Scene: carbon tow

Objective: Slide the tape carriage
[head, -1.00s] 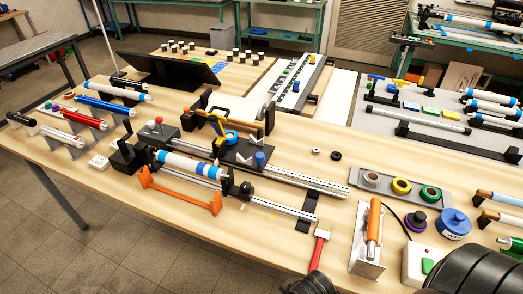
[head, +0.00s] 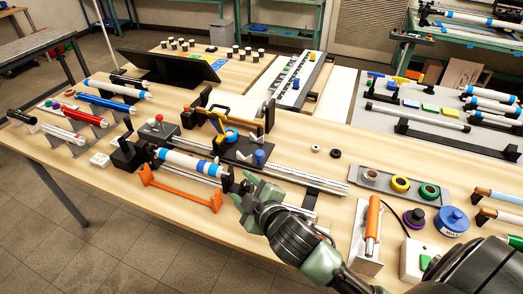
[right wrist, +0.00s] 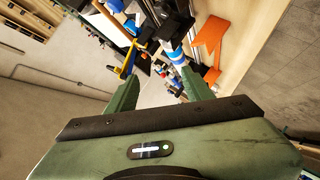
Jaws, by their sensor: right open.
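The tape carriage (head: 240,153) is a black plate on the long metal rail (head: 300,176). It carries a blue tape roll (head: 231,136), a blue knob (head: 259,157) and a yellow-handled arm (head: 217,116). A white tube with blue bands (head: 180,160) is mounted in front of it. My right gripper (head: 243,191) is open and empty, in front of the carriage near the tube's right end, apart from the knob. In the right wrist view its fingers (right wrist: 158,82) spread toward the tube and yellow-handled arm, with nothing between them. My left gripper is not in view.
An orange bracket (head: 180,200) stands along the table's front edge. A grey tray (head: 398,186) with tape rolls, a holder with an orange-handled tool (head: 372,225) and a blue wax tin (head: 453,220) are at right.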

